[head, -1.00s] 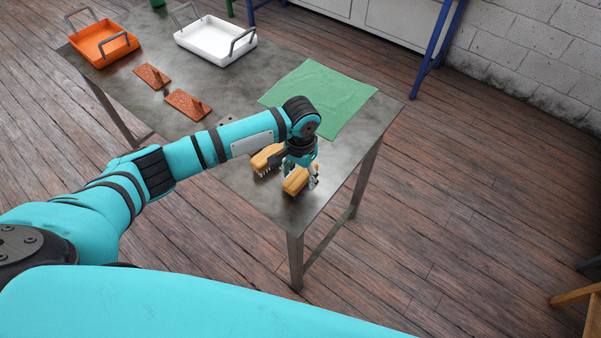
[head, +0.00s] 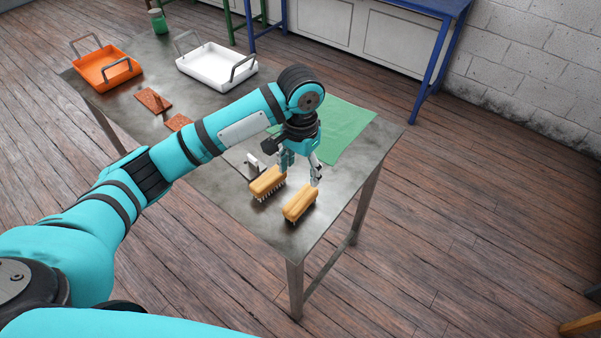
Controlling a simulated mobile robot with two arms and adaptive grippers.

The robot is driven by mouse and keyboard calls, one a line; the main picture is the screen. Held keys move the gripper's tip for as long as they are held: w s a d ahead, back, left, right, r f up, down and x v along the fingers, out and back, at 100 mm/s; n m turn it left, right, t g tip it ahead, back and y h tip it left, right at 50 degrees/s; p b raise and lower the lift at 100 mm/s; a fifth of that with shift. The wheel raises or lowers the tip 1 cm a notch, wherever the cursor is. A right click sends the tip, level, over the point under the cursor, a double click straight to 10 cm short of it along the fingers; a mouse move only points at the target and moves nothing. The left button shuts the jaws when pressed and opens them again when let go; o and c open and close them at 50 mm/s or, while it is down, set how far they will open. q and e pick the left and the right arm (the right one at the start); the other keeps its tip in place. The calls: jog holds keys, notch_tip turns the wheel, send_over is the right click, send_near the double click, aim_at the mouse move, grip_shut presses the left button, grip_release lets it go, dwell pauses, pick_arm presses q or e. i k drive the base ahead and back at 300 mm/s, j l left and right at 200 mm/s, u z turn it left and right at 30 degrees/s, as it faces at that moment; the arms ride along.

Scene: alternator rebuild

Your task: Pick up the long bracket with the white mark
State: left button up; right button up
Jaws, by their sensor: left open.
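My left gripper (head: 301,174) is open and empty, pointing down just above and behind two wooden brushes. A grey metal piece with a pale upright part (head: 252,163) stands on the table left of the gripper, partly hidden by my forearm; it may be a bracket. Two rust-brown bracket-like pieces lie farther back, one in full view (head: 152,100) and one partly covered by my arm (head: 178,121). I cannot make out a white mark on either, or tell which piece is the long bracket. My right gripper is not in view.
The wooden brushes, left (head: 268,183) and right (head: 299,203), lie near the table's front end. A green cloth (head: 346,128) lies behind the gripper. An orange tray (head: 105,71), a white tray (head: 214,66) and a green jar (head: 158,21) stand at the far end.

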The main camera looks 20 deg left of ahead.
aim_at(243, 162)
jog(key=j+z, duration=0.3)
jog(key=j, duration=0.15)
jog(key=k+j+z, duration=0.1)
jog(key=j+z, duration=0.15)
jog(key=j, duration=0.15)
jog(key=k+j+z, duration=0.15)
jog(key=j+z, duration=0.15)
jog(key=k+j+z, duration=0.25)
jog(key=j, duration=0.25)
jog(key=i, duration=0.1)
